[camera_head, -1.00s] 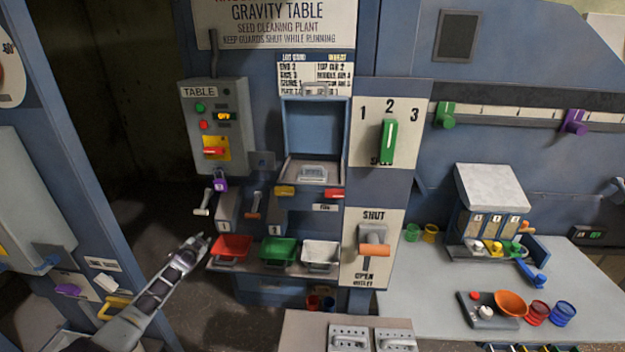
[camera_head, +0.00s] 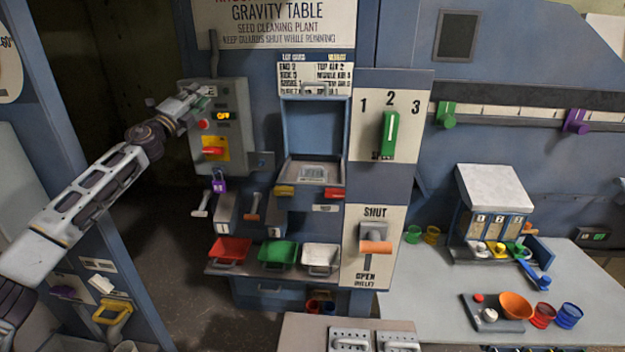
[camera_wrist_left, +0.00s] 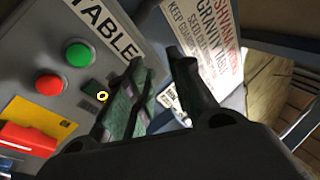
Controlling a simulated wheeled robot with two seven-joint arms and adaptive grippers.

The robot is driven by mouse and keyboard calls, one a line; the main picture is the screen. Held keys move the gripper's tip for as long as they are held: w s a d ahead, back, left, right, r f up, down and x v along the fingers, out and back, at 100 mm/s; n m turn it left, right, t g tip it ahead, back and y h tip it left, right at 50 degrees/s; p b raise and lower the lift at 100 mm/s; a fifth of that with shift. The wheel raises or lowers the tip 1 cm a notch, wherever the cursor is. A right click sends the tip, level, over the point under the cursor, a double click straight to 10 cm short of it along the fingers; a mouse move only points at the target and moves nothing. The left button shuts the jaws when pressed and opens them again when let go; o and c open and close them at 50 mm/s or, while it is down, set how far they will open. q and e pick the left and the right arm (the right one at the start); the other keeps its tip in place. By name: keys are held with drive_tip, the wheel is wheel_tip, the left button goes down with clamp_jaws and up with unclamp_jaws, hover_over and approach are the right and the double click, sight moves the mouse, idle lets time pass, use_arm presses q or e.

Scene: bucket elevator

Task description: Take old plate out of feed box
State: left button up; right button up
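The feed box (camera_head: 314,125) appears to be the open blue-framed opening in the middle of the machine in the head view. A grey plate (camera_head: 312,173) lies at its bottom; I cannot tell whether it is the old plate. My left gripper (camera_head: 197,93) is in front of the upper part of the grey TABLE control box (camera_head: 236,98), up and left of the feed box. In the left wrist view its two dark fingers (camera_wrist_left: 158,58) stand apart with nothing seen between them. A green button (camera_wrist_left: 78,54) and a red button (camera_wrist_left: 48,85) show beside them. My right gripper is not in view.
Red (camera_head: 230,249), green (camera_head: 278,252) and white (camera_head: 320,257) bins sit on a ledge below. Grey perforated plates (camera_head: 349,338) lie on a bench in front. A table (camera_head: 440,290) stands at right.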

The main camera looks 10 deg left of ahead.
use_arm(q)
drive_tip(key=s+d+m+g+h, duration=0.3)
drive_tip(key=s+d+m+h, duration=0.15)
drive_tip(key=d+m, duration=0.35)
drive_tip(key=s+d+m+g+h, duration=0.3)
drive_tip(key=s+d+m, duration=0.2)
drive_tip(key=d+m, duration=0.25)
drive_tip(key=s+d+f+m+g+y, duration=0.45)
drive_tip(key=s+d+f+m, duration=0.45)
drive_tip(key=d+f+m, duration=0.4)
drive_tip(key=a+f+m+y, duration=0.2)
drive_tip(key=a+f+y, duration=0.1)
drive_tip(key=a, duration=0.3)
drive_tip(key=shift+w+f+m, duration=0.2)
drive_tip(key=shift+f+m, duration=0.15)
drive_tip(key=shift+f, duration=0.2)
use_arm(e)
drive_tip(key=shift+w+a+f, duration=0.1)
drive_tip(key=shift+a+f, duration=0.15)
